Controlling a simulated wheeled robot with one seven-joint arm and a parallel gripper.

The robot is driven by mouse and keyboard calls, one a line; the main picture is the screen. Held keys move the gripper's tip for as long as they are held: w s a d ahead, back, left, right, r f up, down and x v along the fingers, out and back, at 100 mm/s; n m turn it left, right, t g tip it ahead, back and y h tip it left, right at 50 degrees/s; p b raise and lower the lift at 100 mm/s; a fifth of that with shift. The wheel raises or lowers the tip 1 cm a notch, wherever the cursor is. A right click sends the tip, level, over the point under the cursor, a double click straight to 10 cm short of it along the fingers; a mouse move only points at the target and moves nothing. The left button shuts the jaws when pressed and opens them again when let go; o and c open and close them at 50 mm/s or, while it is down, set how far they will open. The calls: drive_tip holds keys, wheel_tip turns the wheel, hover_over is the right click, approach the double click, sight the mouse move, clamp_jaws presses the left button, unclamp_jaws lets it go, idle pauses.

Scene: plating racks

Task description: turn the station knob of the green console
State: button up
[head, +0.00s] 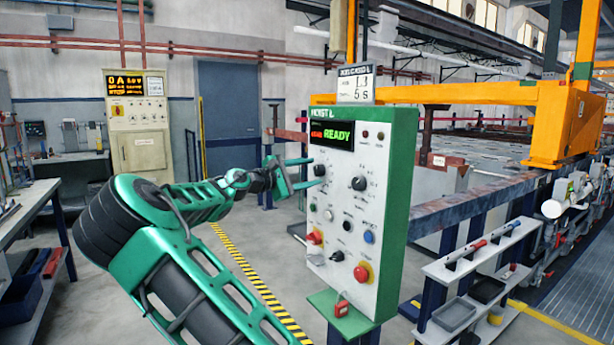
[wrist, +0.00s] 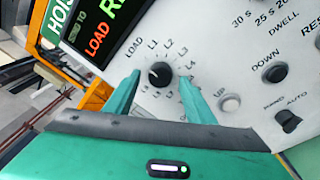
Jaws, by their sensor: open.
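The green console (head: 399,210) stands upright with a white face and a lit display reading READY. Its station knob (wrist: 160,74) is black, ringed by the labels LOAD, L1, L2, L3 and L4. A small white mark shows on the knob's upper left side, toward LOAD. In the head view the knob (head: 319,170) is at the upper left of the face. My gripper (head: 313,172) is open at the panel, with one finger above the knob and one below. In the wrist view my gripper (wrist: 160,78) has a finger on either side of the knob; contact cannot be told.
A second black knob (head: 359,183) sits right of the station knob. Lower are several buttons and a red mushroom button (head: 361,273). A small green shelf (head: 341,316) juts out below. A white rack (head: 478,265) with trays stands at right.

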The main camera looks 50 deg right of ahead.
drive_tip(key=shift+d, duration=0.35)
drive_tip(key=shift+c, duration=0.6)
drive_tip(key=c, duration=1)
drive_tip(key=shift+o, duration=0.2)
drive_tip(key=shift+o, duration=0.2)
